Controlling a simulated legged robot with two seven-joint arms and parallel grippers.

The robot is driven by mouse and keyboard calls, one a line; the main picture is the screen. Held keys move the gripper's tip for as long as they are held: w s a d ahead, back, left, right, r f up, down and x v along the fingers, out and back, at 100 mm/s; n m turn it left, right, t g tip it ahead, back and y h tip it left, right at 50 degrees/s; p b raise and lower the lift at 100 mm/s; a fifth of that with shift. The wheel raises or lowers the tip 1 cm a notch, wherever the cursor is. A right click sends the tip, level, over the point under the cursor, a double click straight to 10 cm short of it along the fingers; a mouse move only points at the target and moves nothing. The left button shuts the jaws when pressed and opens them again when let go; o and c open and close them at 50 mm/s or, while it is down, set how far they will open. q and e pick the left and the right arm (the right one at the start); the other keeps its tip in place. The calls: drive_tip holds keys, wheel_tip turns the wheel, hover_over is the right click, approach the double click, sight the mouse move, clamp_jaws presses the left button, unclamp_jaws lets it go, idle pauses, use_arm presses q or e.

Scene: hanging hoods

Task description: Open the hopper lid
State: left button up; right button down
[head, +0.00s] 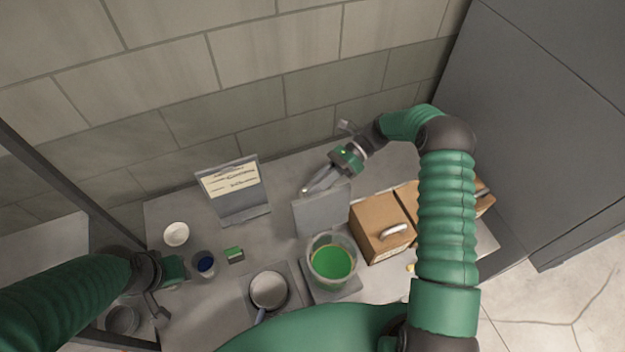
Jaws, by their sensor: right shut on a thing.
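A round clear tub (332,262) with bright green contents stands on a grey base in the middle of the bench; I take it as the hopper. An upright grey panel (318,218), which looks like its lid, stands directly behind the tub. My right gripper (308,190) reaches in from the right and is shut at the panel's top edge. The exact contact is too small to see. My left gripper (188,282) is low at the left, near a blue cup; its fingers are hard to make out.
A brown box (375,222) with a pale handle stands right of the tub, under my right arm. A pan (268,290), a small green block (235,255), the blue cup (205,265) and a white bowl (176,233) are to the left. A sign (232,185) stands behind.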

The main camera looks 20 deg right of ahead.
drive_tip(key=shift+f, duration=0.35)
drive_tip(key=c, duration=1.4)
unclamp_jaws()
drive_tip(key=shift+w, duration=0.1)
drive_tip(key=shift+o, duration=0.2)
drive_tip(key=b+v, duration=0.5)
drive_tip(key=v, duration=0.7)
drive_tip(key=shift+w+r, duration=0.1)
